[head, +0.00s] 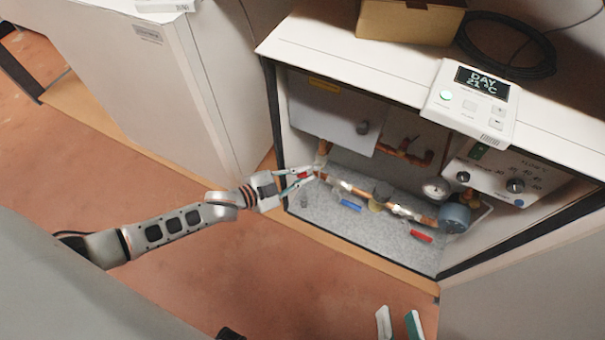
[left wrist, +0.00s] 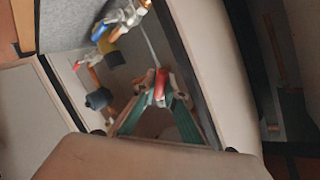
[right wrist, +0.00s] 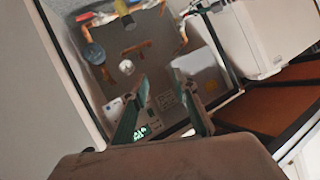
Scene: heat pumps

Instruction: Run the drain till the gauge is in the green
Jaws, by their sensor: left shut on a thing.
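The drain valve's small red handle (head: 303,175) sits at the left end of the copper pipe (head: 345,186) in the open heat-pump cabinet. My left gripper (head: 310,176) is shut on it; the left wrist view shows the red handle (left wrist: 161,84) between the green fingertips (left wrist: 161,98). The round white gauge (head: 436,188) is at the right of the pipework and also shows in the right wrist view (right wrist: 126,67); its needle and green band are too small to read. My right gripper (head: 399,324) is open and empty, outside the cabinet, low in the head view.
A blue handle (head: 350,205) and another red handle (head: 421,236) lie along the pipe. A blue-grey pump (head: 454,217) and a control panel (head: 515,184) are at the right. A thermostat (head: 472,101) and a cardboard box (head: 410,20) sit on top. Floor in front is clear.

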